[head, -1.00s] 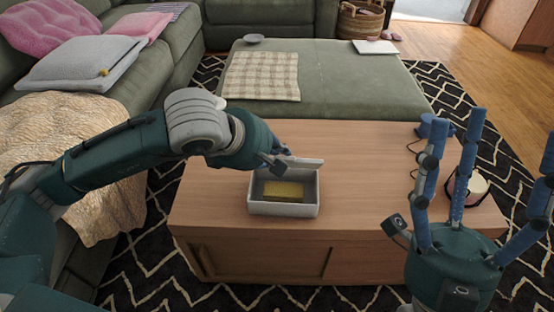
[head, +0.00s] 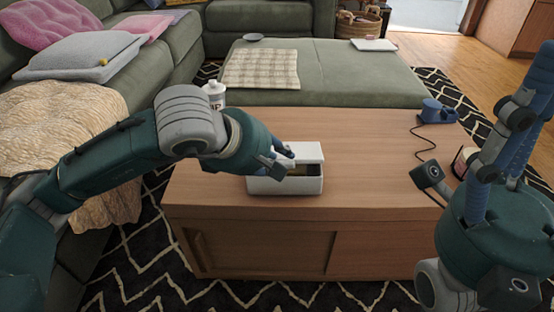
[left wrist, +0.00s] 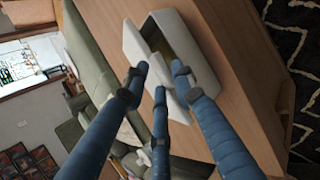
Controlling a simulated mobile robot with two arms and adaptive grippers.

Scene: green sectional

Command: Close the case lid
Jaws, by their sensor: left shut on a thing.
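The white case (head: 285,187) stands on the wooden table. Its lid (head: 309,151) is tilted low over the box, and a dark gap shows under it. My left gripper (head: 286,160) is at the lid's left part, shut on it. The left wrist view also shows the case (left wrist: 188,28) with a strip of its yellowish inside, and my left gripper's blue fingers (left wrist: 160,80) at the lid. The fingers hide part of the lid. My right gripper (head: 520,115) is open and empty at the right, away from the case.
The wooden table (head: 380,175) is mostly clear around the case. A blue device (head: 436,112) with a dark cable lies at its right back. A white bottle (head: 214,93) shows behind my left arm. A green ottoman (head: 340,75) with a checked cloth (head: 262,68) stands behind.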

